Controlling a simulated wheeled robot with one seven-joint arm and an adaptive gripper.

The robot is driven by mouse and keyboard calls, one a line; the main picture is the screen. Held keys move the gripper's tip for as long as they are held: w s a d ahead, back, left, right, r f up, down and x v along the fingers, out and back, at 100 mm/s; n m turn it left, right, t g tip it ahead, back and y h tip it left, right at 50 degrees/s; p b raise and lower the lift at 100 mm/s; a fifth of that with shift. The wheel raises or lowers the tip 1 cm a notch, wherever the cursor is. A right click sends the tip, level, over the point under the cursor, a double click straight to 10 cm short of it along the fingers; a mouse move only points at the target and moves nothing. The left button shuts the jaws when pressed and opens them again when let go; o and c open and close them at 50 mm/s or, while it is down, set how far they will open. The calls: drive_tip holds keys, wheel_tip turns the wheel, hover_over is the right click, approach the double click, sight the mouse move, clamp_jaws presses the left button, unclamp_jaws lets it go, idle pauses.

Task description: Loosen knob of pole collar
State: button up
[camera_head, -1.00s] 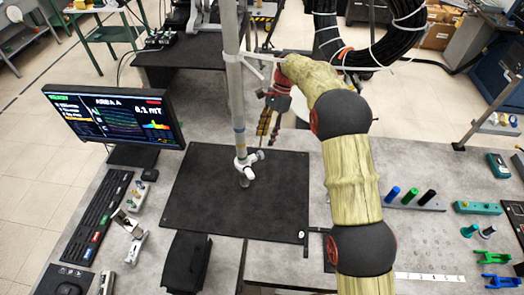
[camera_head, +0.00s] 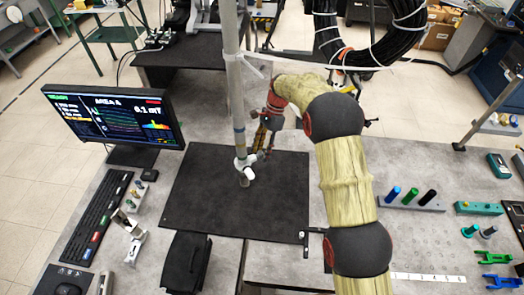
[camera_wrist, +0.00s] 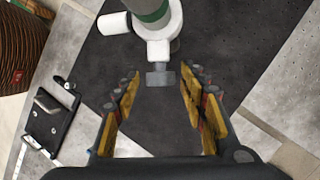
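The grey vertical pole (camera_head: 237,95) rises over a black mat, and the white pole collar (camera_head: 245,163) sits around it near its lower end. In the wrist view the collar (camera_wrist: 153,25) is at the top centre, below a green band on the pole. A white stub (camera_wrist: 113,23) sticks out to its left. The grey knob (camera_wrist: 160,76) points from the collar toward my gripper. My gripper (camera_wrist: 159,82) is open, with its yellow-padded fingers on either side of the knob and visible gaps to both.
The black mat (camera_head: 205,205) is clear around the pole. A monitor (camera_head: 118,117) and keyboard (camera_head: 99,215) stand at left. Coloured cylinders in a holder (camera_head: 412,203) and other small parts lie at right. A black box-like object (camera_head: 187,262) is at the front.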

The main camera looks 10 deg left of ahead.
drive_tip(key=shift+c, duration=1.3)
drive_tip(key=c, duration=0.7)
clamp_jaws()
drive_tip(key=shift+s+t+y+b, duration=0.1)
drive_tip(key=shift+t+y+b, duration=0.3)
drive_tip(key=shift+t+b, duration=0.25)
drive_tip(key=o, duration=1.1)
unclamp_jaws()
drive_tip(key=shift+c, duration=0.2)
